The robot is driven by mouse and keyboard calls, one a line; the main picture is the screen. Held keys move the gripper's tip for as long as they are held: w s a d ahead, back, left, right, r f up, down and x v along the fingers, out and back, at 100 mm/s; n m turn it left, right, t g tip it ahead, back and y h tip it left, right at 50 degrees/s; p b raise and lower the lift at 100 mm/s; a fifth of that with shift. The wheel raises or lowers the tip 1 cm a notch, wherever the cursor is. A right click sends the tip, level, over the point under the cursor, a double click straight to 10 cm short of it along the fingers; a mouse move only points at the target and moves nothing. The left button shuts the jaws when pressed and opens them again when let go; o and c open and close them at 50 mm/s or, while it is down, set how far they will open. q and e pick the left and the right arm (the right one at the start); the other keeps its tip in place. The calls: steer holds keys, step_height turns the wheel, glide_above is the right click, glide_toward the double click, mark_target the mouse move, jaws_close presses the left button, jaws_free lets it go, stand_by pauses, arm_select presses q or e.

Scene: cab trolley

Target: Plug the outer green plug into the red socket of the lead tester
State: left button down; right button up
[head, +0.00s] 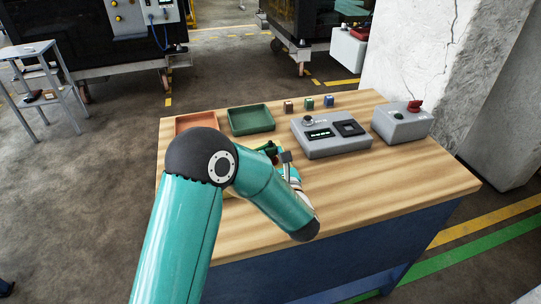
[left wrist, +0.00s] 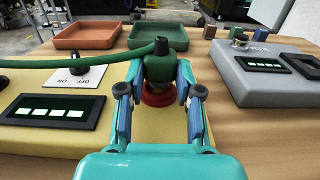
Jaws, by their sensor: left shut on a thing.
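The green plug (left wrist: 159,66) stands about upright between the fingers of my left gripper (left wrist: 160,84) in the left wrist view, with a green cable (left wrist: 80,61) running off to the left. My left gripper is shut on it. The red socket (left wrist: 157,98) of the yellow lead tester (left wrist: 50,140) shows as a red ring directly below the plug. I cannot tell whether the plug is seated in it or just above it. In the head view my left arm hides most of the tester and the gripper. My right gripper is not in view.
An orange tray (head: 196,122) and a green tray (head: 250,119) stand at the back of the wooden table (head: 400,180). A grey device with a display (head: 330,148), small coloured blocks (head: 309,103) and a grey box with a red top part (head: 402,126) stand to the right. The table's front right is clear.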

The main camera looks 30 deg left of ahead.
arm_select(q)
steer(key=shift+s+b, duration=0.1)
steer(key=shift+b, duration=0.8)
stand_by(1.6)
steer(key=shift+f+b, duration=0.55)
steer(key=shift+b, duration=0.05)
steer(key=c, duration=0.7)
jaws_free()
steer(key=shift+d, duration=0.15)
steer(key=v, duration=1.2)
